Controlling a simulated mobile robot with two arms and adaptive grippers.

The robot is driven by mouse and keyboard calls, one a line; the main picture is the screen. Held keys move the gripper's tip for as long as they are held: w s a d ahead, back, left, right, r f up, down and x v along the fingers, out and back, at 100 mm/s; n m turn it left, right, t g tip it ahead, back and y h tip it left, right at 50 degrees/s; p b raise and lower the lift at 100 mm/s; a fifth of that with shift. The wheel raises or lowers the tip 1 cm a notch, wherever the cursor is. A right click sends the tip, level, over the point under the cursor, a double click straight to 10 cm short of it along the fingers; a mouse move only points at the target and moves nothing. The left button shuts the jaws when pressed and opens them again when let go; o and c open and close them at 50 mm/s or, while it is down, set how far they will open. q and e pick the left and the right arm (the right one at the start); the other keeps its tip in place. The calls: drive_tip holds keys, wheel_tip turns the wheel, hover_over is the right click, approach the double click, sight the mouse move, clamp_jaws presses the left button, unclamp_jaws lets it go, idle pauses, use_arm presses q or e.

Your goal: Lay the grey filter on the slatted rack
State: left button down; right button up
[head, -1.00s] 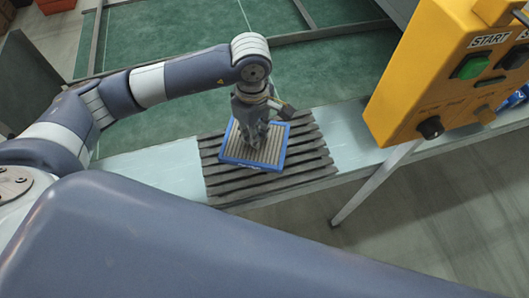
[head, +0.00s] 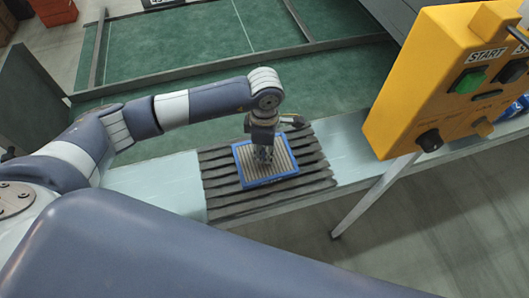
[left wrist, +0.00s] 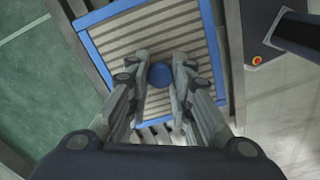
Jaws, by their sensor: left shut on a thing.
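The grey filter (head: 247,168) is a square, pleated panel with a blue frame. In the head view it is over the dark slatted rack (head: 222,208), within the rack's outline. I cannot tell whether its underside touches the slats. My left gripper (head: 264,163) is above the filter's middle, its fingers closed on a round blue knob there. In the left wrist view the knob (left wrist: 160,75) shows between the fingertips (left wrist: 160,72), and the pleats (left wrist: 150,35) spread out beyond. The slats (left wrist: 232,40) show past the filter's edge. My right gripper is not in view.
The rack lies on a pale, narrow bench (head: 160,181) that runs left and right. A yellow control box (head: 430,85) with a green start button stands close on the right. Green floor panels (head: 190,45) with dark rails lie behind.

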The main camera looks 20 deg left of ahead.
use_arm(q)
wheel_tip(320, 180, down, 2)
drive_tip(key=shift+f, duration=0.1)
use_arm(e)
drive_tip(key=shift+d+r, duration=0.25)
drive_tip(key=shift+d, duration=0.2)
use_arm(q)
drive_tip(key=shift+f, duration=0.1)
drive_tip(key=shift+f, duration=0.15)
drive_tip(key=c, duration=1.4)
unclamp_jaws()
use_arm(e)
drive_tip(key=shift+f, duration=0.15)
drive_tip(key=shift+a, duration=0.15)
